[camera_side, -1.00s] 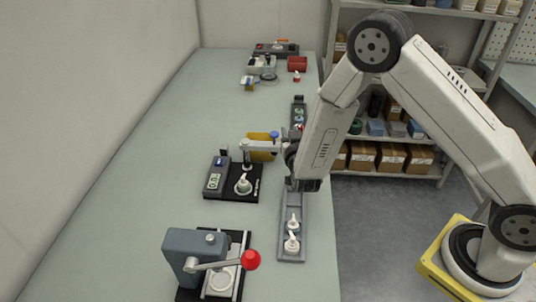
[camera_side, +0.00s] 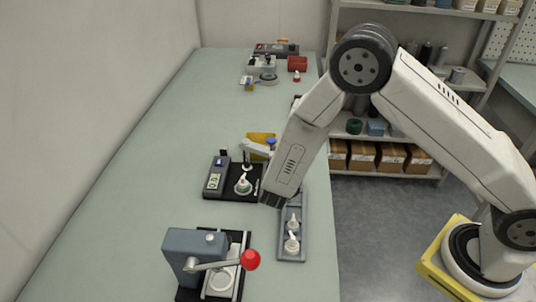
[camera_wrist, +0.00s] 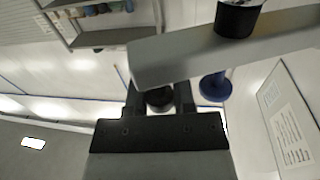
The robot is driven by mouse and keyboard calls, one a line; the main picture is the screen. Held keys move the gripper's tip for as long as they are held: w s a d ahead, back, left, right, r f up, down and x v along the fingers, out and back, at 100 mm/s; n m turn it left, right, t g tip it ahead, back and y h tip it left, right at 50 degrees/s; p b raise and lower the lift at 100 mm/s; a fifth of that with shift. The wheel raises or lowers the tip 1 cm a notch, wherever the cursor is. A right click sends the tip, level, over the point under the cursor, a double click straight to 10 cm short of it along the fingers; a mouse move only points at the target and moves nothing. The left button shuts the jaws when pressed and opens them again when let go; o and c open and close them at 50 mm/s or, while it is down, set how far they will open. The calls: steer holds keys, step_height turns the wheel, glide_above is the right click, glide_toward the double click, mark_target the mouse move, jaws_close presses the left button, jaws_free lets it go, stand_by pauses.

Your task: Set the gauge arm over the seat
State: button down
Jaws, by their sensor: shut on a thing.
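The gauge has a black base (camera_side: 218,194) with a grey display box (camera_side: 213,178) at its left. A white cap piece (camera_side: 243,186) stands on a round seat on the base. The pale gauge arm (camera_side: 256,149) reaches across behind and above the seat, with a blue knob (camera_side: 271,141) near its right part. In the wrist view the gauge arm (camera_wrist: 185,57) crosses in front of my gripper (camera_wrist: 160,95), with a blue round part (camera_wrist: 215,87) beside it. My gripper's jaws are shut around a dark knob at its end. In the side view my arm hides the jaws.
A grey press (camera_side: 190,244) with a red-knobbed lever (camera_side: 250,260) stands at the front. A grey tray (camera_side: 291,253) with white pump caps lies to the right. A yellow bin (camera_side: 259,137) sits behind the gauge. The bench at left is clear.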

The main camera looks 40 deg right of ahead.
steer(key=s+a+m+g+h, duration=0.1)
steer(key=a+m+g+h, duration=0.2)
steer(key=a+m+g, duration=0.4)
steer(key=shift+s+a+m+g+h, duration=0.3)
steer(key=shift+s+a+m+g, duration=0.15)
steer(key=shift+g, duration=1.75)
steer(key=c, duration=0.7)
jaws_free()
steer(key=shift+c, duration=0.2)
steer(key=shift+a, duration=0.2)
step_height(320, 180, up, 7)
steer(key=a, duration=0.2)
steer(key=shift+w+a, duration=0.15)
steer(key=shift+a, duration=0.2)
